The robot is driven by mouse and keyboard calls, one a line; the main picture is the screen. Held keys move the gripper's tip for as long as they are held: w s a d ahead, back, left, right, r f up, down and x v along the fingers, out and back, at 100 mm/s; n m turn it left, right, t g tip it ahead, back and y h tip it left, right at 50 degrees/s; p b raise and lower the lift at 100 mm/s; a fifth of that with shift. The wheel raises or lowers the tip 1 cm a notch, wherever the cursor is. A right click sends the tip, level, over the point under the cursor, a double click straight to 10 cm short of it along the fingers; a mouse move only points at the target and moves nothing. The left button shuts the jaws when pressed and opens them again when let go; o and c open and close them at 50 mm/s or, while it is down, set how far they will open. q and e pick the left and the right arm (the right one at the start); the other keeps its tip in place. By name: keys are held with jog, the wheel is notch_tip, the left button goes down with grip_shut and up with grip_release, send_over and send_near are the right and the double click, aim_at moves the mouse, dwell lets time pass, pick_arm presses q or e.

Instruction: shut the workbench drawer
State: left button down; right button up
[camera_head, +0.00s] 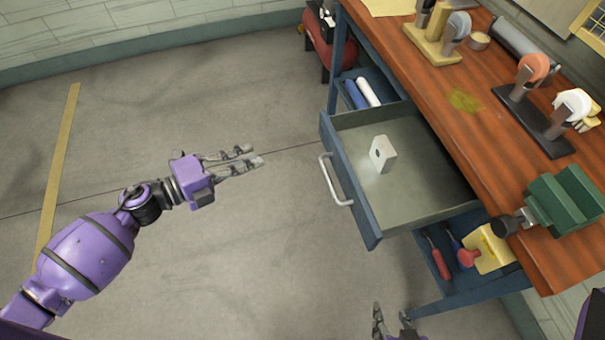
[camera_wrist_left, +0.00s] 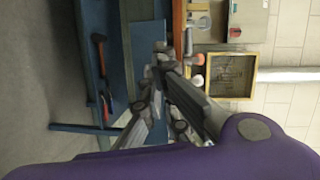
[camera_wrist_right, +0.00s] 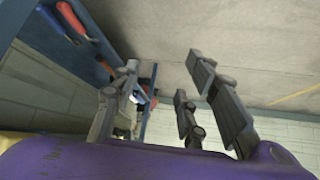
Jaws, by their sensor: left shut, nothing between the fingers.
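The workbench drawer (camera_head: 350,180) is pulled out from under the wooden bench top (camera_head: 455,110). It has a blue front, a grey inside and a pale bar handle (camera_head: 334,181). My left gripper (camera_head: 257,155) is shut and empty, left of the drawer front and apart from the handle. Its fingers also show in the left wrist view (camera_wrist_left: 150,95). My right gripper (camera_head: 391,320) is at the bottom edge of the head view, below the drawer. In the right wrist view its fingers are spread and empty (camera_wrist_right: 165,80).
A lower shelf (camera_head: 462,285) holds screwdrivers and a yellow box (camera_head: 490,250). Rolls (camera_head: 362,92) lie on a shelf beyond the drawer. A green vise (camera_head: 560,200) and tool stands (camera_head: 535,115) are on the bench. Bare floor (camera_head: 200,260) lies left of the drawer.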

pick_arm(q)
jog(key=s+d+f+m+g+h, duration=0.1)
jog(key=s+d+f+m+g, duration=0.1)
jog(key=s+m+g, duration=0.3)
jog(key=shift+s+d+r+p+x, duration=0.15)
jog(key=shift+p+x, duration=0.2)
jog(key=shift+x, duration=1.95)
jog(key=shift+s+r+p+x, duration=0.1)
jog(key=shift+p+x, duration=0.25)
jog(key=shift+x, duration=2)
jog(key=shift+s+d+r+p+x, duration=0.15)
jog(key=shift+p+x, duration=0.2)
jog(key=shift+x, duration=1.95)
send_near(412, 162)
jog(key=w+d, duration=0.1)
jog(key=d, duration=0.2)
jog(key=d+r+b, duration=0.1)
jog(key=d, duration=0.1)
jog(key=w+d+r+b, duration=0.1)
jog(key=d, duration=0.2)
jog(key=shift+w+d+r, duration=0.2)
jog(key=shift+w+d, duration=0.1)
jog(key=shift+w+d+b, duration=0.15)
jog(key=shift+d+b, duration=0.15)
jog(key=shift+d, duration=0.05)
jog(key=shift+r, duration=0.15)
